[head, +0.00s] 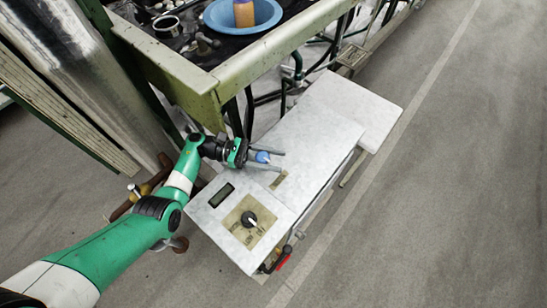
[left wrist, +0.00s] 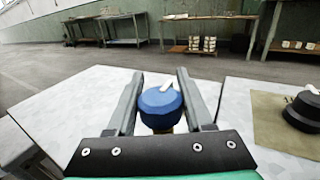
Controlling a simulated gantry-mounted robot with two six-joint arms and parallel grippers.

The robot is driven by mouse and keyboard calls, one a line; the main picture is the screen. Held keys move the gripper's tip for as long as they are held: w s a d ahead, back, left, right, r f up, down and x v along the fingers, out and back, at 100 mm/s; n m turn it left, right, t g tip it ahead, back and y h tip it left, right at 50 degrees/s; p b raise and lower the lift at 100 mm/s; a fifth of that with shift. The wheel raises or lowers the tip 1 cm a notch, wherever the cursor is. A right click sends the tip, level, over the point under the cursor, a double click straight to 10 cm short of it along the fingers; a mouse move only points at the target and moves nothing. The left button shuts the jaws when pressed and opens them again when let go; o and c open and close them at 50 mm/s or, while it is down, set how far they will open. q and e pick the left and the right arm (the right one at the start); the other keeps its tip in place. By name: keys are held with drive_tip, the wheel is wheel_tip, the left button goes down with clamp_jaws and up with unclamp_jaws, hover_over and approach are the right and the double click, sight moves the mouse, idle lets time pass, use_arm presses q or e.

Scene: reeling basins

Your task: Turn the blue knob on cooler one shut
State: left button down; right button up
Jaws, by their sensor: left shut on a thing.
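The blue knob (head: 263,157) sticks up from the pale top of the cooler (head: 310,128). My left gripper (head: 281,161) reaches it from the left, with one finger on each side. A white mark on top of the knob slants up and to the right in that view. My right gripper is not in view.
A black dial (head: 249,219) on a beige plate and a small dark display (head: 221,195) are on the cooler's near end. A red-handled part (head: 284,258) is at its side. A green-framed table with a blue basin (head: 262,22) stands behind. Floor to the right is clear.

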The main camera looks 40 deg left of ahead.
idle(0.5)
use_arm(q)
drive_tip(key=shift+c, duration=1.4)
unclamp_jaws()
drive_tip(key=v, duration=1)
drive_tip(key=shift+a+f, duration=0.1)
drive_tip(key=shift+a, duration=0.3)
drive_tip(key=shift+s+a, duration=0.35)
